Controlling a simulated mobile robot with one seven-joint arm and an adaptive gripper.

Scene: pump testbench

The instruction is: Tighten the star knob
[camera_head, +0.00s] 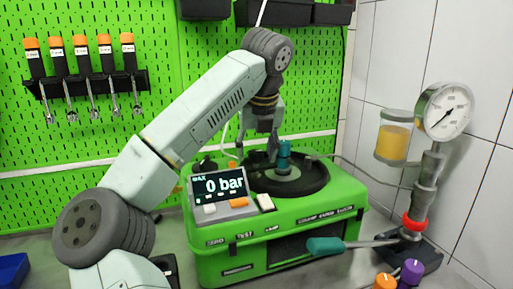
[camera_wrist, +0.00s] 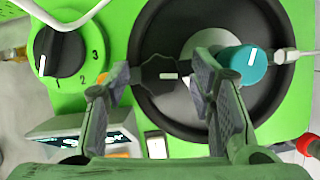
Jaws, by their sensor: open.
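The star knob (camera_wrist: 160,76) is black and lobed, with a white mark on its top. It shows in the wrist view over the black round plate (camera_wrist: 168,125) of the green testbench (camera_head: 290,225). My gripper (camera_wrist: 159,84) is open, with one finger on either side of the star knob and visible gaps between. In the head view my gripper (camera_head: 262,145) points down over the testbench top, just left of a teal knob (camera_head: 284,150). The teal knob (camera_wrist: 243,66) also shows right of the right finger in the wrist view. The star knob is hard to make out in the head view.
A black dial (camera_wrist: 60,50) numbered 1 to 3 sits left of my gripper. A display (camera_head: 219,187) reads 0 bar. Tools hang on the green pegboard (camera_head: 150,60).

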